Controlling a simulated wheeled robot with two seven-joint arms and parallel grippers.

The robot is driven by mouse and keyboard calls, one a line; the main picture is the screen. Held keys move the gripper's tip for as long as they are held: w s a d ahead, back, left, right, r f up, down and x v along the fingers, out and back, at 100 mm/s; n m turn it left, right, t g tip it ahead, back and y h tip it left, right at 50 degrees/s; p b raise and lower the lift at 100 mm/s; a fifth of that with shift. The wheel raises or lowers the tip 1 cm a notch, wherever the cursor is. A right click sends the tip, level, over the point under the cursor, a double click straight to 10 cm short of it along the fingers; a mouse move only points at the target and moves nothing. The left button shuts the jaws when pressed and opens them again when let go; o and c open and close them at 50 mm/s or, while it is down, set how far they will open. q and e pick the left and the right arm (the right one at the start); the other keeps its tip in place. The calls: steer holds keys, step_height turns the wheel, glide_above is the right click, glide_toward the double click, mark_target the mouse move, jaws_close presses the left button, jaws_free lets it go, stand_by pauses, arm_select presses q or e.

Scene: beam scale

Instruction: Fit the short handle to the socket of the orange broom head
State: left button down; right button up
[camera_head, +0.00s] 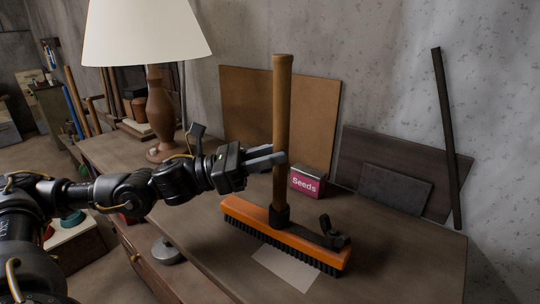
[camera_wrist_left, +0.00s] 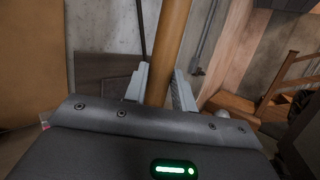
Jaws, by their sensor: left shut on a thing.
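My left gripper (camera_head: 272,159) is shut on the handle around mid-height, from the left. In the left wrist view the handle (camera_wrist_left: 166,50) passes between the two fingers. My right gripper is not in view.
The wooden bench (camera_head: 400,250) has free room at the front right. A pink Seeds box (camera_head: 305,183) stands behind the broom head. A white paper (camera_head: 285,268) lies in front. A lamp (camera_head: 154,110) stands at the back left. Boards (camera_head: 400,150) lean on the wall.

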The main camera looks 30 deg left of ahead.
arm_select(q)
steer(key=shift+f, duration=0.2)
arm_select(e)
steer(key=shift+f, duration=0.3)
arm_select(q)
steer(key=c, duration=1.1)
jaws_free()
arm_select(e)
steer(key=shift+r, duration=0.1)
arm_select(q)
steer(key=shift+o, duration=0.2)
steer(key=b+v, duration=0.6)
steer(key=v, duration=0.4)
steer(key=shift+s+a, duration=0.25)
steer(key=shift+a, duration=0.05)
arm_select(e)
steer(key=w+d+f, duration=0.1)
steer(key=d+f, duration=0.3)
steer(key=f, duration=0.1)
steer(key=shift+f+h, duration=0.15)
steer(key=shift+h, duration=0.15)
arm_select(q)
steer(key=shift+f, duration=0.1)
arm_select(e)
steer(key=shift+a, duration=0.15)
